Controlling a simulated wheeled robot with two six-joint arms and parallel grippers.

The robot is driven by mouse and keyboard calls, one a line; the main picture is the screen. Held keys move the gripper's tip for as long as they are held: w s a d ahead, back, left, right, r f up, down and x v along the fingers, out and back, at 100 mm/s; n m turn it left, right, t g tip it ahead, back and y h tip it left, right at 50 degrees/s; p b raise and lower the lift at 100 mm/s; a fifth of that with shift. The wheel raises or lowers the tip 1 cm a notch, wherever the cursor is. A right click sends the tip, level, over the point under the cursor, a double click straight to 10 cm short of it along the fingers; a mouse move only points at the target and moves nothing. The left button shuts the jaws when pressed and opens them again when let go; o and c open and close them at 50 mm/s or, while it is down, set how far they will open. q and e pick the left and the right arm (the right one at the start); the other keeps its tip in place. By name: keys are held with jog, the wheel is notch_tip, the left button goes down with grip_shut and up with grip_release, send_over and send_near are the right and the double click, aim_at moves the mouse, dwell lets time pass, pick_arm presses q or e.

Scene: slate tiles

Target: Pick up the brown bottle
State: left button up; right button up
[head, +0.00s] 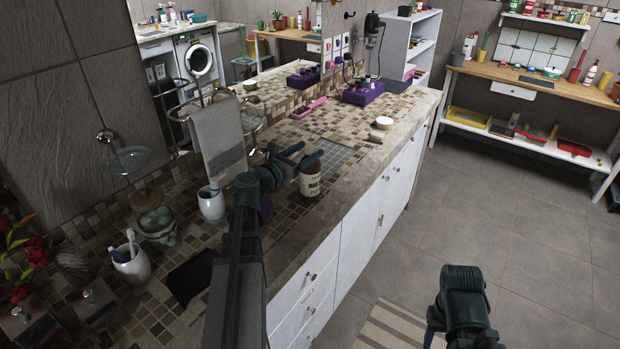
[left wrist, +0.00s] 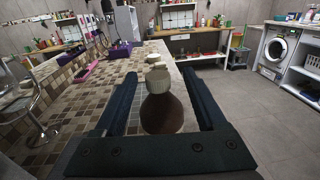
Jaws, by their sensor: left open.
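The brown bottle (head: 311,184) stands upright on the tiled counter near its front edge, with a pale label on its side. My left gripper (head: 307,157) is open at the bottle's upper part and hides some of its neck and cap. In the left wrist view the bottle (left wrist: 162,112) with its pale ribbed cap stands between the two spread fingers of my left gripper (left wrist: 157,70), with a gap visible on each side. My right arm shows at the lower right of the head view over the floor; its jaws cannot be made out.
The counter (head: 345,205) has white drawers below its edge. A towel (head: 218,135) hangs on a rack behind the gripper. A white cup (head: 211,205) stands left of the bottle. A purple box (head: 363,93) and a round pale item (head: 384,123) lie farther back.

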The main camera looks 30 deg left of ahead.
pick_arm(q)
jog(key=w, duration=0.3)
jog(key=w+f, duration=0.1)
jog(key=w, duration=0.1)
jog(key=shift+w+d+b, duration=0.1)
jog(key=shift+d+b, duration=0.15)
jog(key=shift+b, duration=0.1)
grip_shut()
jog(key=shift+r, duration=0.1)
dwell(0.9)
